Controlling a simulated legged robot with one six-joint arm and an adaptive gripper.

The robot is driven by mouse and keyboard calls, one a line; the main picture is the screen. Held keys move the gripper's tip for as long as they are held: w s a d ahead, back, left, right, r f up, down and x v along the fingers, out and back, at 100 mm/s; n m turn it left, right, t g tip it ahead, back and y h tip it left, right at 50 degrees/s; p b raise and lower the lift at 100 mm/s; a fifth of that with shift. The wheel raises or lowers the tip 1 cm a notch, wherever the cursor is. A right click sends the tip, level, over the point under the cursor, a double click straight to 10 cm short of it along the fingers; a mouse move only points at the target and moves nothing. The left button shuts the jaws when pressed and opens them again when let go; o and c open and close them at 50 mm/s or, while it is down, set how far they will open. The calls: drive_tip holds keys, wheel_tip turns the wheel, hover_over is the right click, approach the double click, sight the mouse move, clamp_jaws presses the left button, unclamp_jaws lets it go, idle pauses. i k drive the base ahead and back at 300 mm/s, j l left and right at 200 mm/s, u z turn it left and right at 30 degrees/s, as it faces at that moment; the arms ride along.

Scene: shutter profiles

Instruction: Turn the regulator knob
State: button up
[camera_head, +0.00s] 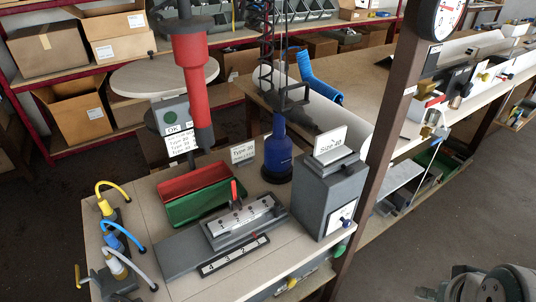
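Which part is the regulator knob is hard to tell at this size. A small dark blue knob (346,222) sits on a white plate at the lower front of the grey box (323,203), which carries a "Size 40" sign. A green knob (340,249) shows just below, at the table's edge. Fittings with yellow, blue and white hoses (117,238) stand at the table's left end. The fingers of my gripper are not in view. Rounded grey-green parts, apparently of my arm, show at the lower right, apart from the table.
The worktable (190,290) also carries a grey slotted fixture (236,223), red and green bins (197,192) and a blue bottle-shaped part (278,152). A brown post (375,165) rises beside the grey box. Open floor (430,225) lies to the right.

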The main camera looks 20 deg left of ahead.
sight(465, 89)
drive_tip(key=k+u, duration=0.1)
drive_tip(key=u, duration=1.2)
drive_tip(key=l+u, duration=0.15)
drive_tip(key=u, duration=0.3)
drive_tip(key=l+u, duration=0.15)
drive_tip(key=u, duration=0.35)
drive_tip(key=l+u, duration=0.15)
drive_tip(key=u, duration=0.3)
drive_tip(key=k+l, duration=0.15)
drive_tip(key=l, duration=0.35)
drive_tip(key=k+l, duration=0.15)
drive_tip(key=l, duration=0.3)
drive_tip(key=k+l, duration=0.15)
drive_tip(key=l, duration=0.35)
drive_tip(key=k+l, duration=0.15)
drive_tip(key=l, duration=0.35)
drive_tip(key=k+l, duration=0.15)
drive_tip(key=l, duration=0.3)
drive_tip(key=k+l, duration=0.15)
drive_tip(key=l, duration=0.35)
drive_tip(key=k+l, duration=0.15)
drive_tip(key=l, duration=0.35)
drive_tip(key=k+l+u, duration=0.1)
drive_tip(key=l, duration=0.35)
